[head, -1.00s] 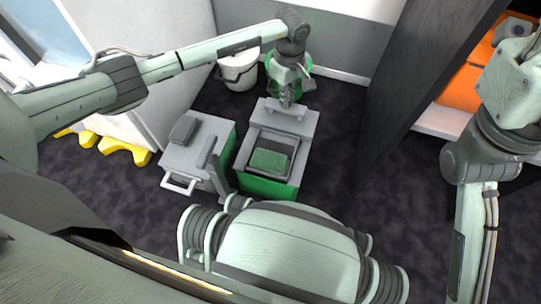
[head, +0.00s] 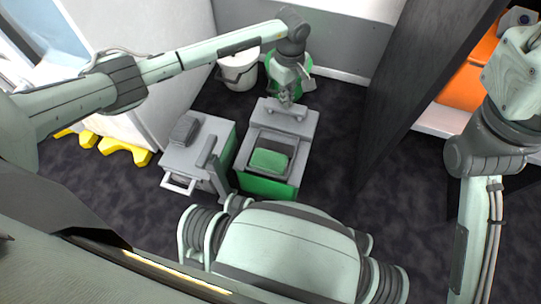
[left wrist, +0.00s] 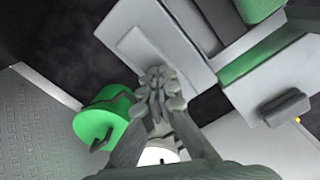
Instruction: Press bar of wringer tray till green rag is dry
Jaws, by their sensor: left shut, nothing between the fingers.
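The grey and green wringer tray (head: 270,188) stands on the floor in the middle of the head view. The green rag (head: 268,160) lies in its dark recess; a green piece, probably the rag, shows at the top of the left wrist view (left wrist: 257,9). The grey bar (head: 285,113) is on the tray's far top panel (left wrist: 135,45). My left gripper (head: 285,98) is shut and empty, its fingertips (left wrist: 156,78) pointing down right at the bar. I cannot tell whether they touch it, as the fingers hide part of it. My right gripper is not in view.
A grey cart (head: 190,155) with a white handle stands close at the tray's left. A white bucket (head: 240,72) and a green container (left wrist: 98,122) stand behind, near the wall. A dark panel (head: 420,80) rises at right. Dark floor is free between tray and panel.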

